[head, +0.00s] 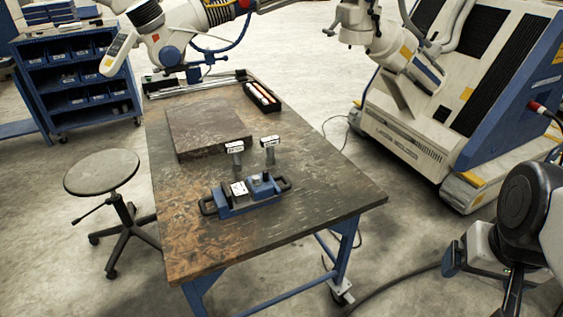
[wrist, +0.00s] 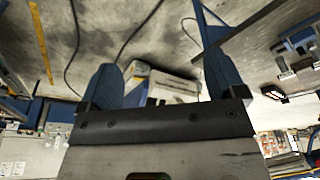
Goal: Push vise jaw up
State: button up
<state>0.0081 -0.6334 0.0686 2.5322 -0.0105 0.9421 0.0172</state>
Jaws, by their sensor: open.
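A blue vise (head: 232,208) with a loop handle at each end lies on the worktable (head: 310,205), towards its front. A light grey block (head: 240,190) and a blue block (head: 262,184) sit on its middle; I cannot tell which is the jaw named in the task. My gripper (wrist: 160,65) shows two blue fingers wide apart in the wrist view, open with nothing between them. In the head view my arm is at the lower right, off the table and well apart from the vise. The vise does not show clearly in the wrist view.
Two grey T-shaped pieces (head: 235,148) (head: 270,146) stand just behind the vise. A dark square plate (head: 208,130) lies behind them. A round stool (head: 101,173) stands left of the table, and a large white-and-blue machine (head: 415,140) behind right. The table's right front is clear.

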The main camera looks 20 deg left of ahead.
jog(key=shift+c, duration=0.3)
jog(key=shift+c, duration=1.3)
jog(key=shift+w+a+r, duration=0.15)
jog(key=shift+w, duration=0.2)
jog(key=c, duration=0.5)
jog(key=shift+m+y, duration=0.3)
jog(key=shift+m, duration=0.1)
jog(key=w, duration=0.1)
jog(key=w+a, duration=0.1)
jog(key=w, duration=0.1)
jog(key=w+a+r, duration=0.1)
jog(key=shift+w+r, duration=0.1)
jog(key=shift+w, duration=0.3)
grip_shut()
jog(key=w+a+f+m+g+y, duration=0.1)
jog(key=w+a+m, duration=0.1)
jog(key=w+a, duration=0.7)
jog(key=w+a+m+g+y, duration=0.15)
jog(key=w+a, duration=0.35)
jog(key=w, duration=0.7)
jog(key=w+a+f+m+g, duration=0.1)
jog(key=w+a+f, duration=0.4)
jog(key=a, duration=0.3)
jog(key=w+a+f+m+g, duration=0.1)
jog(key=w+a+f+m, duration=0.1)
jog(key=w+a+f, duration=0.3)
jog(key=w+a+f+m+g, duration=0.1)
jog(key=w+a+f, duration=0.5)
jog(key=a, duration=0.6)
jog(key=shift+w, duration=0.45)
